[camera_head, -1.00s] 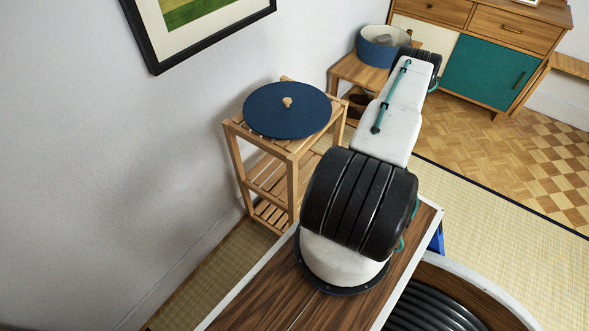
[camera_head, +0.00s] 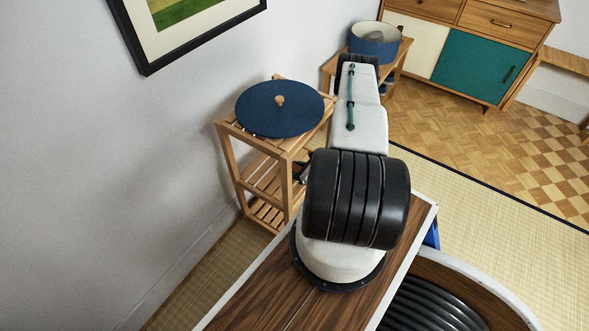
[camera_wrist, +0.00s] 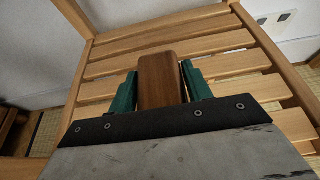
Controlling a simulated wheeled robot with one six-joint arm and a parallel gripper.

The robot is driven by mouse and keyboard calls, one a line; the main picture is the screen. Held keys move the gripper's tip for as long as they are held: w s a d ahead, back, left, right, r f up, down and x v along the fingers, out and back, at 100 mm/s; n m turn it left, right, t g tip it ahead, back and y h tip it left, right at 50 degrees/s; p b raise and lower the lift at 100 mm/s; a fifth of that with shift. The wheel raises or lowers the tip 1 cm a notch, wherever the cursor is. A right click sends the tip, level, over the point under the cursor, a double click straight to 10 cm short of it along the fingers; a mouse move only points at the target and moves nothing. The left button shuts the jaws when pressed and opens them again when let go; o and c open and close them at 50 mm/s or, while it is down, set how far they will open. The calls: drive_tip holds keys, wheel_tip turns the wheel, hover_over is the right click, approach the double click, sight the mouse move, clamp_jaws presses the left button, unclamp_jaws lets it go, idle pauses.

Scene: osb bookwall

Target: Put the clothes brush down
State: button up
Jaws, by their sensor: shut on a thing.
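The clothes brush (camera_wrist: 160,78) shows in the wrist view as a brown wooden block with rounded corners. My gripper (camera_wrist: 161,88) is shut on it, with one green finger on each side. Behind the brush are the light wooden slats of a rack shelf (camera_wrist: 200,62); I cannot tell whether the brush touches them. In the head view my arm hides the brush and most of the gripper. The slatted wooden rack (camera_head: 228,165) stands against the wall, left of my arm.
A round blue lid (camera_head: 280,112) with a wooden knob lies on the rack's top. A blue round box (camera_head: 374,46) sits on a second wooden stand behind. A cabinet with a teal door (camera_head: 480,70) is at the back right. Matted floor (camera_head: 480,215) on the right is clear.

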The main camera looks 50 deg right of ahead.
drive_tip(key=o, duration=1)
drive_tip(key=shift+f, duration=0.15)
drive_tip(key=shift+r, duration=0.2)
drive_tip(key=v, duration=1.2)
